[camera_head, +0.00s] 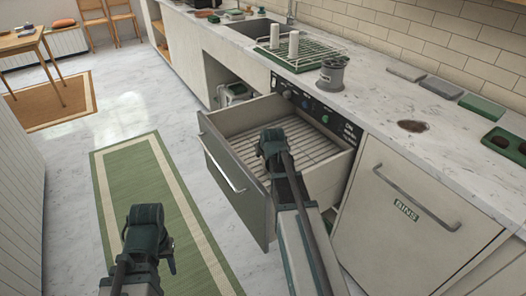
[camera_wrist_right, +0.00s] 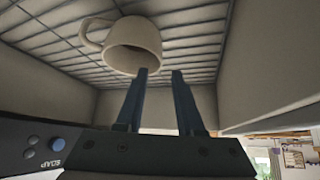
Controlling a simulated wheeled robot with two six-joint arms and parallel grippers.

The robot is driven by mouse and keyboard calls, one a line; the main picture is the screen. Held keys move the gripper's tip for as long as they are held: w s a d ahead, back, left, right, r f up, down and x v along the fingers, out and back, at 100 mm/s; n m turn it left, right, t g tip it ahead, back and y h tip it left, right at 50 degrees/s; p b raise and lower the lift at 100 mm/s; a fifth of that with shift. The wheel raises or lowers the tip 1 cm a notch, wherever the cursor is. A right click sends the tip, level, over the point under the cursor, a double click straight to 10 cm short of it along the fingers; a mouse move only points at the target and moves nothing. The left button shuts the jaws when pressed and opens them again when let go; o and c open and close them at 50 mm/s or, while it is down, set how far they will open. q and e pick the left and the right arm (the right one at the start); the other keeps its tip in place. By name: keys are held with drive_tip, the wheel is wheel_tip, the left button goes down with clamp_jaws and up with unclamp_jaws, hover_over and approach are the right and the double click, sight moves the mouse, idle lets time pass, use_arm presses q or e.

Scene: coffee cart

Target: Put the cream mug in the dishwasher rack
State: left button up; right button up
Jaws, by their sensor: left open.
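The cream mug (camera_wrist_right: 133,45) is in the right wrist view, which is upside down. It is on the wire rack (camera_wrist_right: 205,45) inside the open dishwasher drawer, with its mouth towards my gripper. My right gripper (camera_wrist_right: 160,73) is open. Its fingers are apart, one tip overlapping the mug's rim in the picture; contact is unclear. In the head view my right arm reaches into the drawer (camera_head: 225,177) over the rack (camera_head: 312,148), and the mug is hidden there. My left gripper (camera_head: 148,235) is open and empty over the green floor mat, left of the drawer.
The counter (camera_head: 385,105) holds a green drying mat with a white wire dish rack (camera_head: 300,48), a grey pot (camera_head: 331,76) and a dark brown stain (camera_head: 413,126). A "BINS" cabinet (camera_head: 405,210) stands right of the drawer.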

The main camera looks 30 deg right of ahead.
use_arm(q)
wheel_tip(320, 180, up, 6)
drive_tip(key=p, duration=0.5)
use_arm(e)
drive_tip(key=v, duration=0.8)
use_arm(q)
drive_tip(key=shift+r, duration=0.1)
use_arm(e)
drive_tip(key=shift+f, duration=0.1)
